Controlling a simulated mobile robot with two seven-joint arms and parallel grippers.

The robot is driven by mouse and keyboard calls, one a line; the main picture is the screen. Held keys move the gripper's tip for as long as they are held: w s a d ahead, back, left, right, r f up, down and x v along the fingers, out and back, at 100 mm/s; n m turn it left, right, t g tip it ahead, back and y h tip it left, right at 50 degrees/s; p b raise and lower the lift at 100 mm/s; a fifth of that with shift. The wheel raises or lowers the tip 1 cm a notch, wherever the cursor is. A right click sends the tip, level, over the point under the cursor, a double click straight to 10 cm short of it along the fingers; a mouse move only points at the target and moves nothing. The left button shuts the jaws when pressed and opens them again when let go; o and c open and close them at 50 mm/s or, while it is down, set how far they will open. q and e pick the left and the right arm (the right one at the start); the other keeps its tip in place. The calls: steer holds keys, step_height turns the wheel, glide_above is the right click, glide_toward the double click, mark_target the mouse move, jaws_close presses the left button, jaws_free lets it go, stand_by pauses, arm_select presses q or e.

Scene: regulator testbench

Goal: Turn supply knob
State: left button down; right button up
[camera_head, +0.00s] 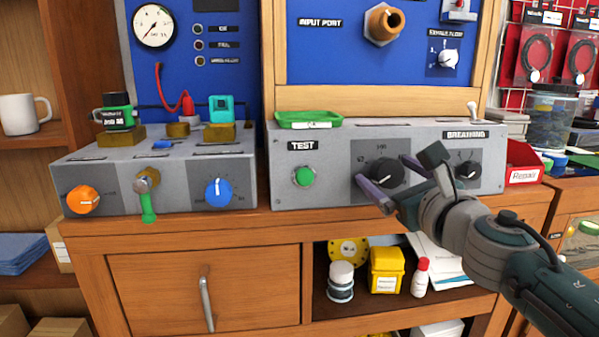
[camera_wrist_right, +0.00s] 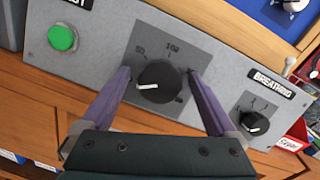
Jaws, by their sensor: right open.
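My right gripper (camera_head: 383,170) is open in front of the large black knob (camera_head: 386,174) in the middle of the right grey box. In the right wrist view its two purple fingers (camera_wrist_right: 158,71) lie on either side of this knob (camera_wrist_right: 157,84). The white pointer on the knob lies nearly level, and marks 50 and 100 show above it. I cannot tell whether the fingers touch it. An orange knob (camera_head: 83,199) and a blue knob (camera_head: 219,191) sit on the left grey box. No label reading supply is legible. My left gripper is not in view.
The right box has a green TEST button (camera_head: 304,177) and a smaller black BREATHING knob (camera_head: 467,171). A green tray (camera_head: 308,118) lies on top of it. The left box (camera_head: 119,176) carries several brass parts. A red Repair bin (camera_head: 524,164) stands to the right.

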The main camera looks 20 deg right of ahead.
steer(key=c, duration=1.4)
steer(key=shift+m, duration=0.3)
